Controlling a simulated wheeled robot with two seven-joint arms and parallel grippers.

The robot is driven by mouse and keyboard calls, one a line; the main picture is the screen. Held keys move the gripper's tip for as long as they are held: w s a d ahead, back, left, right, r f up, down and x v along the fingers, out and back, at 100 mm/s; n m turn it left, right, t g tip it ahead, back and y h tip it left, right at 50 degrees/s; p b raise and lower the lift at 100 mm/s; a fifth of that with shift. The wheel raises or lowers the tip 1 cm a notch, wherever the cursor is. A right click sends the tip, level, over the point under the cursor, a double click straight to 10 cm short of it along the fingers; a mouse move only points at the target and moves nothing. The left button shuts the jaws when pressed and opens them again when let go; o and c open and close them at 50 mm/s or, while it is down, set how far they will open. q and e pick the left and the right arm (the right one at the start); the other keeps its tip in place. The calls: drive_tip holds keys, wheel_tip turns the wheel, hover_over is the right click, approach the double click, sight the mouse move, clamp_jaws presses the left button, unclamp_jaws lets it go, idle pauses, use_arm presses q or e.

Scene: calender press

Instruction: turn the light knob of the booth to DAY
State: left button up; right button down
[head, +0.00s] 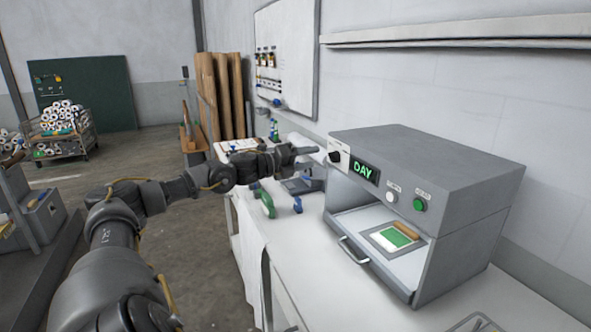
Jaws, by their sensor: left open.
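The grey light booth (470,168) stands on the white bench. Its small display (363,169) shows DAY in green letters. The black light knob (334,157) is on a white plate at the left end of the booth's front panel. My left gripper (314,157) is open, just left of the knob and pointing at it. It looks apart from the knob, though the gap in depth is hard to judge. The knob's pointer is too small to read. My right gripper is out of view.
A white button (391,198) and a green button (419,204) sit right of the display. The booth's tray (360,247) with a handle holds a green sample. A green tape-like object (267,204) and dark tools lie on the bench (310,275). A shelf (460,30) runs above.

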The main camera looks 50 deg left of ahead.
use_arm(q)
drive_tip(key=shift+b+v, duration=1.6)
drive_tip(key=shift+v, duration=0.6)
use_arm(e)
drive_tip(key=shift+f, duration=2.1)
use_arm(q)
drive_tip(key=shift+d, duration=0.15)
